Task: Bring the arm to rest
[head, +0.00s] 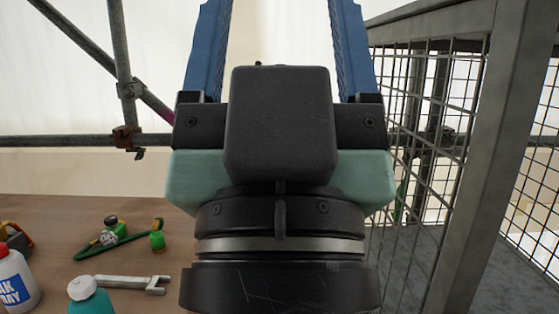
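My gripper (281,45) fills the middle of the head view, close to the camera. Its two blue fingers stand wide apart and point up out of the top of the picture. Between them I see only pale sheeting in the background. The fingertips are cut off by the top edge, so anything at the very tips is hidden. The black wrist and green gripper body cover the centre of the scene.
Scaffold tubes (119,50) stand behind. A wire mesh cage (418,120) stands close on the right.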

